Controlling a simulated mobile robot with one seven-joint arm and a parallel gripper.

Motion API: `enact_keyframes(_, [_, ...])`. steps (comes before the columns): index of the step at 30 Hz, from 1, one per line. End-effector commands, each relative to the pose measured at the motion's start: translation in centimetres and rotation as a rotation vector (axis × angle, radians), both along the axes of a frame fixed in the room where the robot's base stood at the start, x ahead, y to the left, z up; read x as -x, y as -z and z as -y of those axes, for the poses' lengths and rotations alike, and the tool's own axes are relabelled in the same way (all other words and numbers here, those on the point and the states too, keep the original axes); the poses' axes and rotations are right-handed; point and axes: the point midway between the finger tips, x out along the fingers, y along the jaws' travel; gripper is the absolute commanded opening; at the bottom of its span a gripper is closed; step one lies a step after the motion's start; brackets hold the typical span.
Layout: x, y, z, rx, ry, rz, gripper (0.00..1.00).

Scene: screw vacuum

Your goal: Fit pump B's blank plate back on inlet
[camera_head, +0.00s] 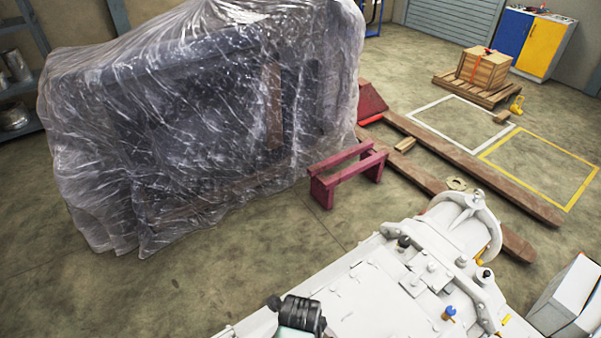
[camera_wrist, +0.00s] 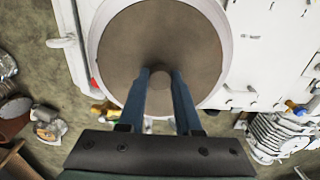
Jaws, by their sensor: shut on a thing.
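In the wrist view my gripper (camera_wrist: 160,80) has its two blue-grey fingers closed on a small round knob at the centre of a large round brown-grey plate (camera_wrist: 160,38). I take this plate to be the blank plate. It lies inside or in front of a white ring (camera_wrist: 228,75), whose rim shows around its sides. I cannot tell whether the plate touches the ring or stands apart from it. A white machine body (camera_wrist: 270,50) extends to the right of the ring. No marking for pump B is readable. The plate's back and the inlet opening are hidden.
In the head view a white machine (camera_head: 375,290) with a round flanged end fills the lower right. A plastic-wrapped machine (camera_head: 200,130) stands at left, with a dark red stand (camera_head: 348,175) beside it. Open floor (camera_head: 270,240) shows between.

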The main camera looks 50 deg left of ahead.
Motion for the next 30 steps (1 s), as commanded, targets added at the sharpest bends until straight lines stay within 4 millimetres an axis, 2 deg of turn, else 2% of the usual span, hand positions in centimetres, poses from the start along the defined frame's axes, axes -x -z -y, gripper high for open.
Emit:
enact_keyframes(16, [-0.1, 1.1, -0.1, -0.002, 0.0, 0.002, 0.0])
enact_keyframes(17, [0.0, 1.2, 0.0, -0.001, 0.0, 0.001, 0.36])
enact_keyframes(21, [0.0, 1.1, 0.0, -0.001, 0.0, 0.001, 0.62])
enact_keyframes(30, [0.0, 1.0, 0.0, -0.001, 0.0, 0.001, 0.63])
